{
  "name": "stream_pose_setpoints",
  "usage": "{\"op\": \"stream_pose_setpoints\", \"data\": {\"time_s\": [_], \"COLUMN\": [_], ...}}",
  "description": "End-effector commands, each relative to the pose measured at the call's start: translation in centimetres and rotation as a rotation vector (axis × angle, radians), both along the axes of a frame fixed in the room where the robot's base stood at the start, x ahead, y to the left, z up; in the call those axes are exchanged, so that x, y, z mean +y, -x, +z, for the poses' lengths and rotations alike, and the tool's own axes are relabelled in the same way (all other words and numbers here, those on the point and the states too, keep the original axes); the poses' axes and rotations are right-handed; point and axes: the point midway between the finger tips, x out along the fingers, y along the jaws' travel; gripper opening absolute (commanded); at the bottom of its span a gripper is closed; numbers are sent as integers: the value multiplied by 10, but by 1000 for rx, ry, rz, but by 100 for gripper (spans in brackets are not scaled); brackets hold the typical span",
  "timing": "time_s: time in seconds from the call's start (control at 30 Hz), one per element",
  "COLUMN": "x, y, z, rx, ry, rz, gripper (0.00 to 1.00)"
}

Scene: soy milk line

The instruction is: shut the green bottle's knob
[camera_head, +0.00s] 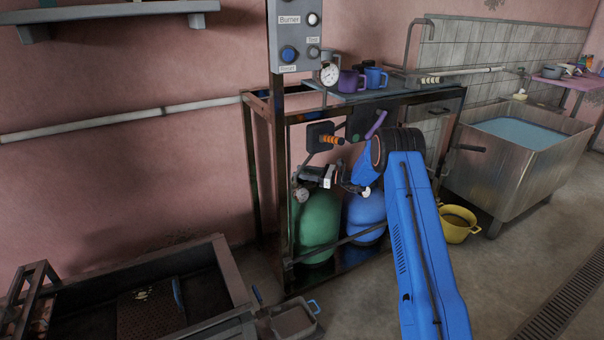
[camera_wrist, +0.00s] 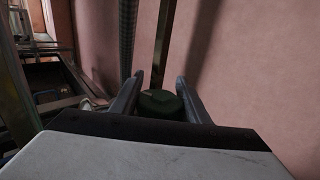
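The green bottle (camera_head: 318,222) stands upright inside the metal frame in the head view. My gripper (camera_head: 308,174) is at its top, reaching in from the right, and covers much of the valve area. In the wrist view my gripper (camera_wrist: 160,88) has its two fingers spread apart. A dark green rounded piece (camera_wrist: 160,103), which looks like the knob, sits between the fingers. I cannot tell whether either finger touches it. Which way the knob is turned does not show.
The blue bottle (camera_head: 366,216) stands right beside the green one, behind my arm. The frame's front post (camera_head: 283,200) is close at the left. A small round gauge (camera_head: 300,194) hangs near the green bottle's top. A control panel (camera_head: 296,35) rises above.

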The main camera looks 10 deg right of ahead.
Motion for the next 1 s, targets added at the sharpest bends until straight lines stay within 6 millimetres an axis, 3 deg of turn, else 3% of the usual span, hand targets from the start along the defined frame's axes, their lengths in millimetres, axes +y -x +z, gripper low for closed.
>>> {"op": "stream_pose_setpoints", "data": {"time_s": [0.6,1.0], "x": [-7,-11], "y": [-11,-13], "z": [1,0], "rx": [-1,0], "ry": [-2,0], "rz": [-354,-420], "gripper": [19,19]}}
